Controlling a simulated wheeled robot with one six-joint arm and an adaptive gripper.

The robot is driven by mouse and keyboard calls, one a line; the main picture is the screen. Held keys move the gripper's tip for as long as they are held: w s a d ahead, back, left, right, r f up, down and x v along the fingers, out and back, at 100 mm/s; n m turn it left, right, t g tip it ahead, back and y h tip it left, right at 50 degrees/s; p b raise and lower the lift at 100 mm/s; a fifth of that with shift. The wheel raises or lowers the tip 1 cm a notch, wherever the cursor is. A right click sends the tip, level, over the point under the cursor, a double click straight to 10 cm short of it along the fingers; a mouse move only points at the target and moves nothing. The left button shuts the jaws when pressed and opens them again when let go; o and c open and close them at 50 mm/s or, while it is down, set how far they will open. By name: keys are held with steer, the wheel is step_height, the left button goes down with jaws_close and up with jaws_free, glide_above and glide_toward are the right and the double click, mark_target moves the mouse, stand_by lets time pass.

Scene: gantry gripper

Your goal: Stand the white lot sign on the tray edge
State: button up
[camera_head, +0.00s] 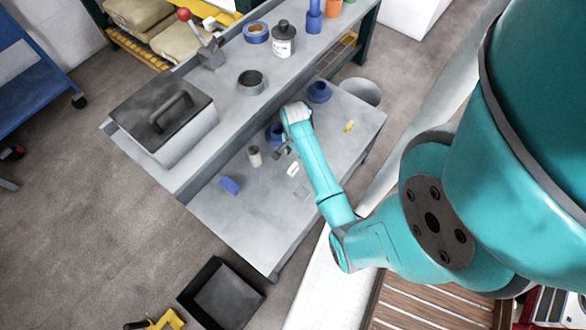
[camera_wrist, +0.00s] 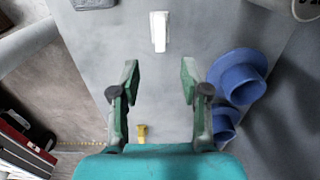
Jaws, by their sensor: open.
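The small white sign (camera_head: 292,169) is on the grey lower shelf top (camera_head: 245,220). In the wrist view the white sign (camera_wrist: 159,31) is ahead of my fingertips, roughly in line with the gap between them. My gripper (camera_wrist: 160,80) is open, with nothing between its green fingers. In the head view my gripper (camera_head: 286,151) hangs over the shelf, partly hidden by my wrist. I cannot tell for sure which thing is the tray; a small flat grey piece (camera_head: 303,192) lies near the sign.
Blue flanged parts (camera_wrist: 238,76) stand close right of my fingers in the wrist view. A yellow piece (camera_head: 348,126), a pale cup (camera_head: 254,155) and a blue block (camera_head: 229,185) are on the shelf. A black bin (camera_head: 222,294) is on the floor.

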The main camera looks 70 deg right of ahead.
mark_target(293, 166)
step_height(293, 166, down, 5)
steer(key=shift+r, duration=0.1)
steer(key=shift+w+a+f, duration=0.1)
steer(key=shift+a+f, duration=0.1)
steer(key=shift+f, duration=1.1)
steer(key=shift+w+a+f, duration=0.1)
steer(key=shift+a+f, duration=0.05)
steer(key=shift+f, duration=1.15)
jaws_close()
